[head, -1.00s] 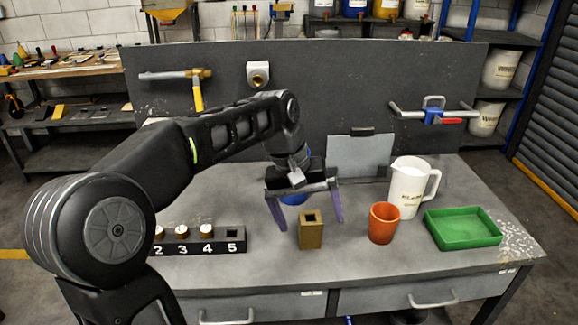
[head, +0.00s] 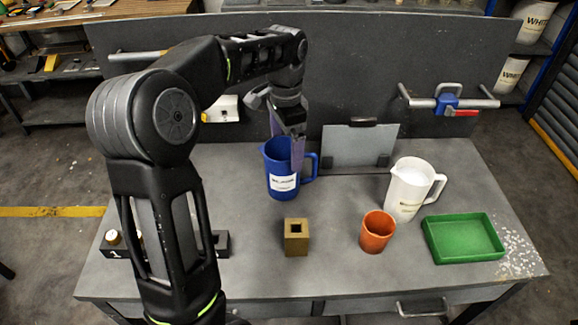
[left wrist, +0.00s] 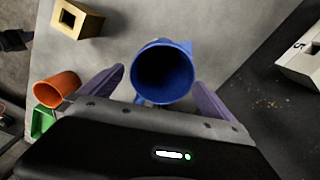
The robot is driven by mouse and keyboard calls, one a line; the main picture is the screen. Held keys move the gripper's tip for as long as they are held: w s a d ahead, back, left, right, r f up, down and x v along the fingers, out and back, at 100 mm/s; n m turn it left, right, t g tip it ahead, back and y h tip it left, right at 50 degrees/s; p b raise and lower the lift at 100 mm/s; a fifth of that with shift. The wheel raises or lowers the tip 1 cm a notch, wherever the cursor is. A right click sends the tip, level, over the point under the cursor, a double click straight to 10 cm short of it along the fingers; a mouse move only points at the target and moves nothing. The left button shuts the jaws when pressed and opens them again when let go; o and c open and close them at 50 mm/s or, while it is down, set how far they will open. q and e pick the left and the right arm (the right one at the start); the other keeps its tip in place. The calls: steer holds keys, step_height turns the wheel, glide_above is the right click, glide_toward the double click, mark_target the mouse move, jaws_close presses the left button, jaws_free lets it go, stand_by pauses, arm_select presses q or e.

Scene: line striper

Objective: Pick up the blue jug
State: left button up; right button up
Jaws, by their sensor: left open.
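The blue jug (head: 283,180) stands upright on the grey bench, with a white label on its front and its handle to the right. My left gripper (head: 286,145) is over the jug's rim in the head view, its purple fingers pointing down. In the left wrist view the blue jug (left wrist: 163,72) shows its dark open mouth between the two spread fingers of my left gripper (left wrist: 158,85). The gripper is open, and a gap shows between each finger and the jug. My right gripper is not in view.
A brass block (head: 296,238) with a square hole, an orange cup (head: 377,232), a white jug (head: 408,190) and a green tray (head: 462,240) stand to the right or in front. A grey plate (head: 360,146) stands behind. A numbered block (head: 221,243) is partly hidden by my arm.

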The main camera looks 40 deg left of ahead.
arm_select(q)
steer(key=shift+f, duration=1.35)
steer(key=shift+w+f+p, duration=0.2)
steer(key=shift+f+p, duration=0.6)
steer(key=shift+f, duration=1.8)
steer(key=c, duration=1.5)
